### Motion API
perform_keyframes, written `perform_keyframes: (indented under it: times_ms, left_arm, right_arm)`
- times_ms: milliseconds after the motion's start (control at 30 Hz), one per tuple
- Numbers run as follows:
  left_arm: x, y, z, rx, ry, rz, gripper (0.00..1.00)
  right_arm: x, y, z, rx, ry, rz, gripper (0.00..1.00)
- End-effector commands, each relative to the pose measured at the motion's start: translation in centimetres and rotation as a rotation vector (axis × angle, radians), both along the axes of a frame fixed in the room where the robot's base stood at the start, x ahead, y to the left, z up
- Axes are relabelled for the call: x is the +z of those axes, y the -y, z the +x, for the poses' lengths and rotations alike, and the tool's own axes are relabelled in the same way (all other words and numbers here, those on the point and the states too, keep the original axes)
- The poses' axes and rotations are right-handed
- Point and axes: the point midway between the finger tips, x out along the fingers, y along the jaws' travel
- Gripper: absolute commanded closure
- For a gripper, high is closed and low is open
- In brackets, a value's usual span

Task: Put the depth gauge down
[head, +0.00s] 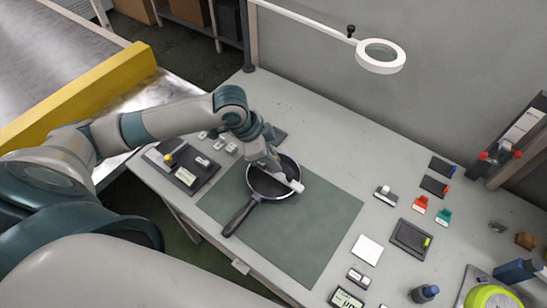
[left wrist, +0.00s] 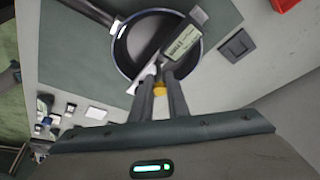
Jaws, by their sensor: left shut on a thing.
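My left gripper (head: 276,166) is over the frying pan (head: 240,216), which lies on the green mat (head: 322,231). It is shut on the depth gauge (head: 296,185), of which only a pale end shows clearly in the head view. In the left wrist view the gauge (left wrist: 184,42) is a dark body with a small display and a light metal bar, held slanted between the fingertips (left wrist: 160,76). It overlaps the round pan (left wrist: 124,48); I cannot tell whether it touches it. My right gripper is not in view.
A dark tray (head: 205,173) with small tools lies left of the mat. Another dark tray (head: 410,238), a white card (head: 367,249) and small coloured items are on the right. A ring lamp (head: 381,56) overhangs the back. The mat's right part is clear.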

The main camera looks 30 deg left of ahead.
Motion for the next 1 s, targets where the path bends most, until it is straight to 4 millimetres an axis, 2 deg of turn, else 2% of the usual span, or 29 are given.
perform_keyframes:
  times_ms: [433,467,500,533,1000]
  left_arm:
    - [-0.46,0.02,0.04,0.0,0.001,0.0,1.0]
    - [-0.49,0.01,0.03,0.0,0.001,0.0,0.81]
    - [-0.47,0.01,0.04,-0.001,0.002,0.0,0.71]
    - [-0.48,0.01,0.03,0.0,0.001,0.0,0.67]
    - [0.11,-0.18,-0.01,0.001,0.002,0.0,0.67]
  right_arm:
    - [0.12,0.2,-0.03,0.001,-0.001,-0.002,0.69]
    - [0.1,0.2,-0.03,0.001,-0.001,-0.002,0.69]
    - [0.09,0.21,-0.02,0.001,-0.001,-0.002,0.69]
    - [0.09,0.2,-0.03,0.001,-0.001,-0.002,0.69]
    - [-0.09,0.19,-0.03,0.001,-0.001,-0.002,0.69]
